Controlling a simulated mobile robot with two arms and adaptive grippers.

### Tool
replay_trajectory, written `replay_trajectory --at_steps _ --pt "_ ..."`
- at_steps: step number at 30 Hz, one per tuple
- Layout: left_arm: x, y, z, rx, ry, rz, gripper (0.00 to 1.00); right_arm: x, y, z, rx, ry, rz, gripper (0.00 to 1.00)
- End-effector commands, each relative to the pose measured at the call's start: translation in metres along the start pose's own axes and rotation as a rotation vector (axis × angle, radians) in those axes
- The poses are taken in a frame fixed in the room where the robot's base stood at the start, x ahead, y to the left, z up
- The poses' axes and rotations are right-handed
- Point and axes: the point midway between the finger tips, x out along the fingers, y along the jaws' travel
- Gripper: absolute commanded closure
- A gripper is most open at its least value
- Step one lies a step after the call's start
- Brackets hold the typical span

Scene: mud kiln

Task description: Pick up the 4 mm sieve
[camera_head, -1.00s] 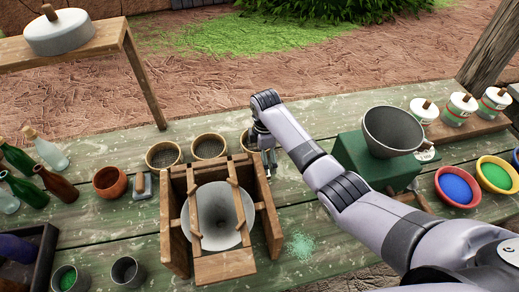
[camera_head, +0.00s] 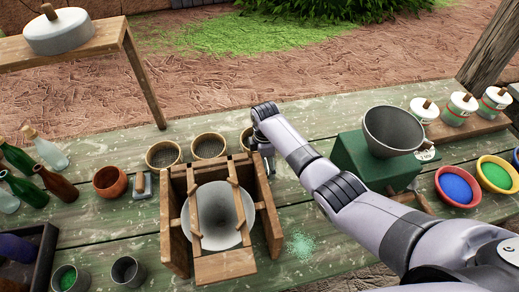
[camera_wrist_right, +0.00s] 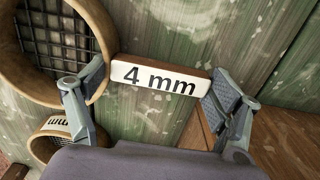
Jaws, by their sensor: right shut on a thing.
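The 4 mm sieve (camera_wrist_right: 99,28) is a round wooden ring with a dark wire mesh, at the upper left of the right wrist view. A wooden block with a white "4 mm" label (camera_wrist_right: 155,77) sits at its rim. My right gripper (camera_wrist_right: 157,88) is shut on this block, one finger at each end. In the head view, the sieve (camera_head: 246,138) stands on the table behind the wooden frame, partly hidden by my right arm. My right gripper (camera_head: 266,152) shows small beside it. My left gripper is not in view.
Two more sieves (camera_head: 163,154) (camera_head: 208,146) stand to the left. The wooden frame with a grey funnel (camera_head: 219,240) is close in front. A green box with a metal hopper (camera_head: 392,132) stands right, beneath my arm's far side. Bottles and a clay pot (camera_head: 110,182) are left.

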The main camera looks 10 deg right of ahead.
Motion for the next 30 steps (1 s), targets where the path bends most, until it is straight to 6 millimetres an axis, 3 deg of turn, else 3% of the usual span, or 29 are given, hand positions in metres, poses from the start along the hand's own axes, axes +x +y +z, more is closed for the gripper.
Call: replay_trajectory --at_steps 7,19,26,30 --pt "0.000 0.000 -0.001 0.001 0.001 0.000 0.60 0.000 0.000 0.000 0.000 0.000 0.000 0.45" --pt "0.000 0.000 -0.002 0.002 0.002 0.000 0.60 -0.007 0.001 0.000 0.000 0.000 0.001 0.46" --pt "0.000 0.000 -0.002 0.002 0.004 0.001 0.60 -0.035 0.001 0.000 0.000 0.000 0.005 0.46" --pt "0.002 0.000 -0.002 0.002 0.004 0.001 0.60 -0.064 0.002 0.000 -0.001 0.000 0.007 0.46"
